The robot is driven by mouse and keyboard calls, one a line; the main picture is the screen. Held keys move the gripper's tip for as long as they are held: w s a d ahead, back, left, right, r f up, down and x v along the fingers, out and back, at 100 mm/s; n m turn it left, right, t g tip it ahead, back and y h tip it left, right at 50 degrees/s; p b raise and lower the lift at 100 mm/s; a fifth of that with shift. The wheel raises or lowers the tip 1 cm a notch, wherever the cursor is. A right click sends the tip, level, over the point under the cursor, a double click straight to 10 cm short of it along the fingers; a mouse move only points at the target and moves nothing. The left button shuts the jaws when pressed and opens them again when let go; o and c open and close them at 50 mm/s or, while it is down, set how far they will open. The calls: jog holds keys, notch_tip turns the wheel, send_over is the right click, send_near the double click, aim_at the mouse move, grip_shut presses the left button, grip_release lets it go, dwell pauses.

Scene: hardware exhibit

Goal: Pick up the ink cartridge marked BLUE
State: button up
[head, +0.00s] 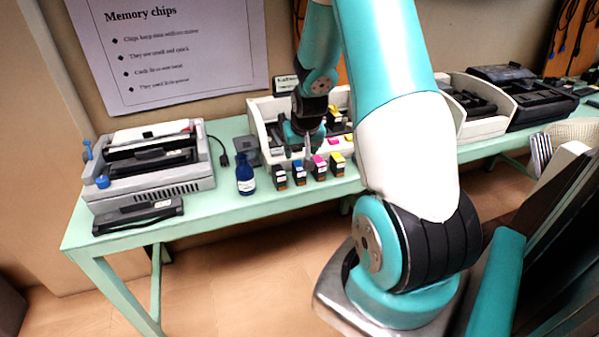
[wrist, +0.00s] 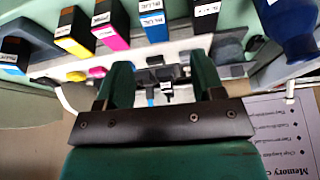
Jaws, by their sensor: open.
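The cartridge with a blue face (wrist: 152,20) stands in a row on the table; its small white label appears to read BLUE. It also shows in the head view (head: 298,174), between a dark cartridge (head: 279,179) and a magenta cartridge (head: 318,169). A yellow cartridge (head: 337,165) stands right of the magenta one. Another cartridge with a light-blue face (wrist: 14,68) is at the left of the wrist view; its label is too small to read. My gripper (wrist: 160,78) is open and empty, above and apart from the row; its tips are partly hidden in the head view.
A dark blue bottle (head: 245,178) stands left of the row. An open white printer (head: 262,124) holding more cartridges is behind it. A grey printer (head: 150,175) is at the table's left end. The table front (head: 215,207) is clear.

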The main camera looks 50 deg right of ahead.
aim_at(299, 165)
jog(key=x, duration=0.3)
jog(key=shift+w+f, duration=0.15)
jog(key=shift+f, duration=0.2)
jog(key=x, duration=0.1)
jog(key=p+x, duration=0.1)
jog(key=x, duration=0.3)
jog(key=shift+s+d+f, duration=0.15)
jog(key=shift+s, duration=0.2)
jog(key=c, duration=1)
